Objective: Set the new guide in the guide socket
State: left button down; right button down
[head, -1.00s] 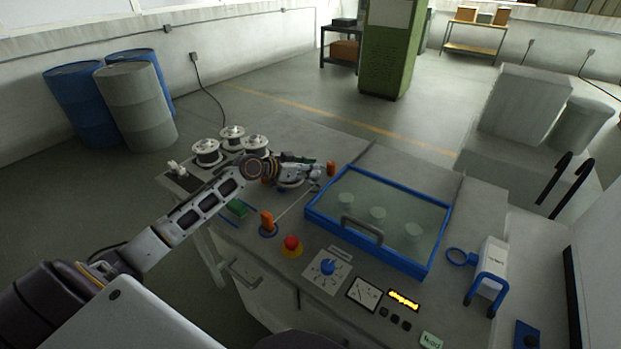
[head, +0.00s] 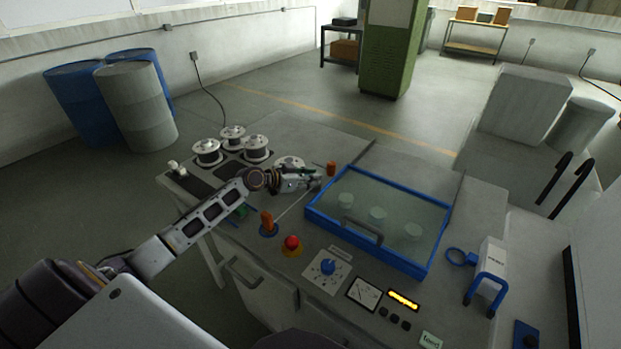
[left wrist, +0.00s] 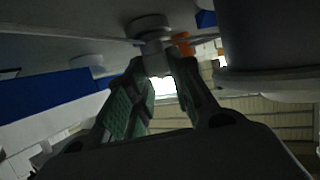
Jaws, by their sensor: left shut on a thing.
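My left gripper (head: 316,182) reaches across the bench, just left of the blue-framed glass cover, with its fingers pointing right. In the left wrist view its fingers (left wrist: 160,68) are shut on a small grey, stepped round piece, which I take for the new guide (left wrist: 152,34). The guide is too small to make out in the head view. A thin pale wire runs from an orange-topped post with a blue base (head: 268,222) up to near the gripper. I cannot make out the guide socket; the gripper may hide it. My right gripper is not in view.
The blue-framed glass cover (head: 318,212) lies close right of the gripper. An orange piece (head: 331,168) stands just behind it. Several wire spools (head: 207,148) stand at the back left. A red button (head: 292,242) and a blue knob (head: 328,267) are in front.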

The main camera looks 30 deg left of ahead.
pick_arm(q)
jog(key=c, duration=1.5)
grip_release()
jog(key=shift+s, duration=0.1)
jog(key=b+v, duration=0.1)
jog(key=v, duration=1.1)
jog(key=shift+b, duration=0.35)
